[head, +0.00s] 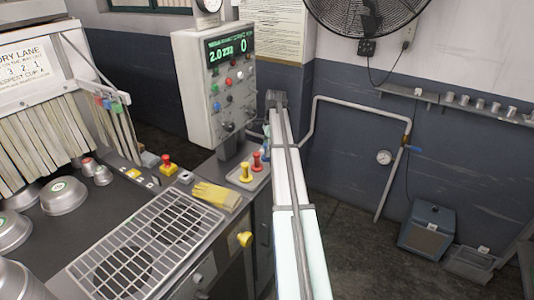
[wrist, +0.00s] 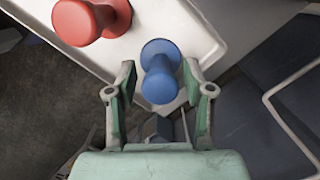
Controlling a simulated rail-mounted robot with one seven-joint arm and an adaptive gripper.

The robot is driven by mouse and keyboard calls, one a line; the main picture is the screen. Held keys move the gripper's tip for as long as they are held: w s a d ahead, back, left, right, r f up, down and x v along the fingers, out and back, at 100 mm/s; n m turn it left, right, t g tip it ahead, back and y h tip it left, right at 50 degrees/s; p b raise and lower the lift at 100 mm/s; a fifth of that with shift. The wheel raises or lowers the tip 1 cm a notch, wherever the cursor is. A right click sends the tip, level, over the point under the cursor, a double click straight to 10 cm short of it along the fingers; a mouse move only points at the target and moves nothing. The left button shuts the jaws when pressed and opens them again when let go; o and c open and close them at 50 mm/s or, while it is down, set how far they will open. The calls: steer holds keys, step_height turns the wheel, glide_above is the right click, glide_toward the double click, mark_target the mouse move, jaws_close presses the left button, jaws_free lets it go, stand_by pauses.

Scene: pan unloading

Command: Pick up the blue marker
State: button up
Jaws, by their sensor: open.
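The blue marker (wrist: 160,72) is a peg with a round, wide top and a waisted body. In the wrist view it stands between the two fingers of my gripper (wrist: 159,80), which is open with a finger at either side. Gaps show beside the marker, so the fingers do not appear closed on it. It stands towards one end of a pale tray (wrist: 208,48). In the head view my arm covers much of that spot, and I cannot make out the gripper clearly there.
A red marker (wrist: 83,22) stands close by on the tray; it also shows in the head view (head: 257,161), beside a yellow marker (head: 245,172). Yellow gloves (head: 216,195), a wire rack (head: 142,245) and a control box (head: 218,85) are nearby.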

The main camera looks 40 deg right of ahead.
steer(key=shift+f, duration=0.65)
jaws_close()
steer(key=shift+w+r, duration=0.1)
